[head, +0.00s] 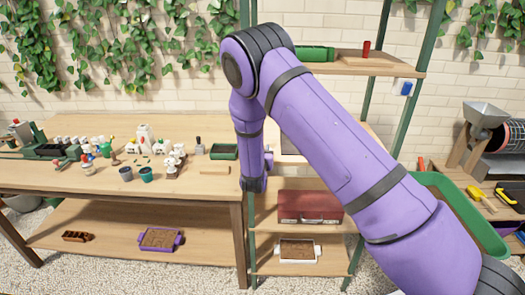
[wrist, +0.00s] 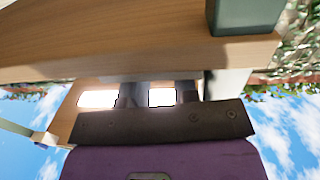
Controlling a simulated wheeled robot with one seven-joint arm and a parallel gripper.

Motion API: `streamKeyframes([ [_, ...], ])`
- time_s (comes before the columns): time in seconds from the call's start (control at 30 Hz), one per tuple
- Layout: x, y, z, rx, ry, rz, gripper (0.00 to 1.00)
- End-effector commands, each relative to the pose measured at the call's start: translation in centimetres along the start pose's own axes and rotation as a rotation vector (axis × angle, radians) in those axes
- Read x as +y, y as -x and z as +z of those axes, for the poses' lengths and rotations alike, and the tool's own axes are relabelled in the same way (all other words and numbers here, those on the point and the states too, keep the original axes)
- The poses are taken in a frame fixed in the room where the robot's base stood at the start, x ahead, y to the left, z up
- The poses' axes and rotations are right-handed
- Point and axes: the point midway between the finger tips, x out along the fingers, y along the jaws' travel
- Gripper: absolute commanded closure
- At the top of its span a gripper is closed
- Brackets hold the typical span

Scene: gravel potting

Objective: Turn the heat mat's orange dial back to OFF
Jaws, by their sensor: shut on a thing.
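My gripper (wrist: 158,94) shows in the wrist view as a dark bar with two short dark fingers at a wooden edge. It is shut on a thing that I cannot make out. In the head view my purple arm reaches down to the gap between the bench and the shelf rack and hides the fingertips. The orange dial does not show clearly in either view. A pale panel (head: 290,146) stands on the rack's middle shelf, partly behind my arm; I cannot tell whether it is the heat mat.
The bench (head: 110,185) holds pots, bottles, small figures and a green tray (head: 224,152) near its right end. The rack carries a red toolbox (head: 309,207) and a white tray (head: 297,258) below. A dark green block (wrist: 245,16) stands close by in the wrist view.

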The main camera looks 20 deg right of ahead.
Motion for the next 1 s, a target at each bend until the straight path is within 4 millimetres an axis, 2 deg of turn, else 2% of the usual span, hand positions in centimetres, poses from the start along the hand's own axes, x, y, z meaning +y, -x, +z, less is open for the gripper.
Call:
streamKeyframes([
  [0.37, -0.01, 0.02, 0.04, 0.0, 0.001, 0.005, 0.96],
  [0.4, -0.01, 0.02, 0.04, -0.001, 0.001, 0.005, 0.71],
  [0.5, -0.02, 0.02, 0.03, 0.0, 0.001, 0.005, 0.48],
  [1.0, -0.18, 0.01, -0.08, 0.002, -0.001, -0.027, 0.47],
])
